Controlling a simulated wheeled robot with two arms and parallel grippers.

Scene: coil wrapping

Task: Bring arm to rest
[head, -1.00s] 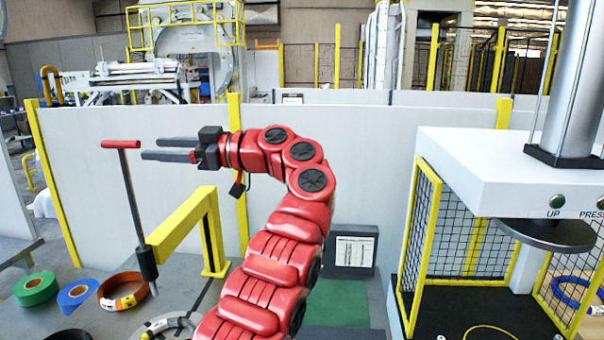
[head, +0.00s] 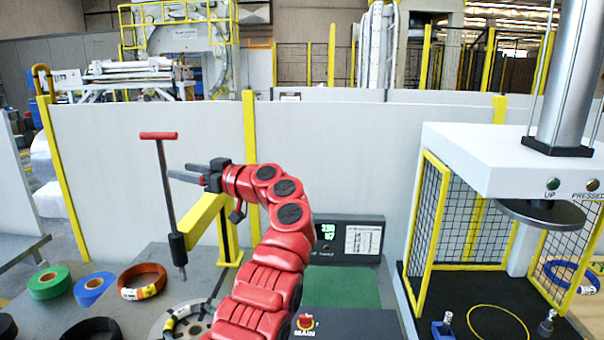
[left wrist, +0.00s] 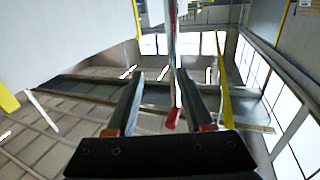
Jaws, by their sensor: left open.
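My left arm (head: 268,270) is red and rises from the bottom middle of the head view, bending left at the top. My left gripper (head: 186,172) points left, open and empty, in the air in front of the white partition. A black rod with a red T-handle (head: 159,135) stands just left of the fingertips in the head view. My right gripper is not in view.
A yellow post frame (head: 205,217) stands below the gripper. Green (head: 49,282) and blue (head: 93,288) tape rolls and an orange-brown coil (head: 142,281) lie on the table. A press (head: 490,165) with mesh guards stands at right. A scale display (head: 329,231) sits behind my arm.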

